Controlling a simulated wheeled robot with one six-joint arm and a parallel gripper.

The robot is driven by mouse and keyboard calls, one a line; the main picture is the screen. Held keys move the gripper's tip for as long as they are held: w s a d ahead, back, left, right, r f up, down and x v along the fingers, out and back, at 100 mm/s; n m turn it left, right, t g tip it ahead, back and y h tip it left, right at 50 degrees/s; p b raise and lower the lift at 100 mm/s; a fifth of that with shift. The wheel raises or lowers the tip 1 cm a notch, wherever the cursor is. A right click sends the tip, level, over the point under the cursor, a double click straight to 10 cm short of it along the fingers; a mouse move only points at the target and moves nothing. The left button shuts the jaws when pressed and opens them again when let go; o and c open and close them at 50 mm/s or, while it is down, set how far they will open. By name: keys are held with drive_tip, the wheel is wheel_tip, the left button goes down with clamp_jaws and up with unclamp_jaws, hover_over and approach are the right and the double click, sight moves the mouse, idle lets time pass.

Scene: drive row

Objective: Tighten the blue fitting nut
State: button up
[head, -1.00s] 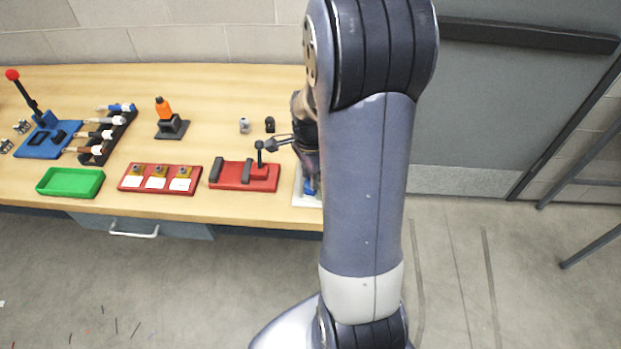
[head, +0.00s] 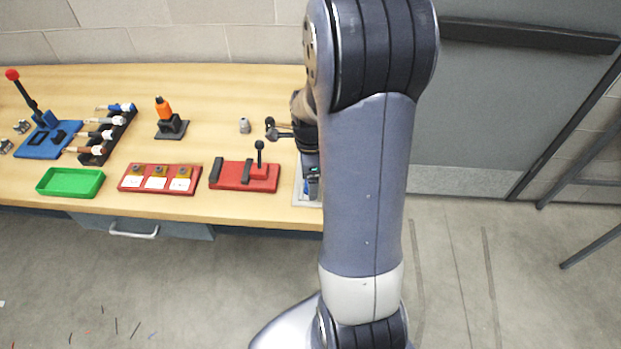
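A pale base plate (head: 299,195) sits at the right front of the bench, mostly hidden behind my arm. A small blue-teal patch (head: 312,169) shows on it with dark parts below; I cannot tell whether this is the blue fitting nut. My gripper (head: 292,132) is mostly hidden behind my own arm, above the bench behind the plate. A thin grey piece (head: 278,135) sticks out to its left, like a fork-ended tool or a finger; I cannot tell which. Whether the fingers are open or shut is not visible.
A red base (head: 231,176) with an upright black-knobbed lever (head: 259,155) stands just left of the plate. A small grey part (head: 244,125) stands behind it. Further left are a red block tray (head: 128,183), a green tray (head: 58,192) and an orange-topped stand (head: 171,131).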

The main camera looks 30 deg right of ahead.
drive_tip(key=shift+o, duration=0.7)
drive_tip(key=shift+r+p, duration=2.8)
drive_tip(key=shift+r, duration=0.8)
drive_tip(key=shift+f, duration=0.15)
wheel_tip(320, 180, down, 7)
drive_tip(key=b, duration=0.6)
drive_tip(key=shift+n, duration=0.3)
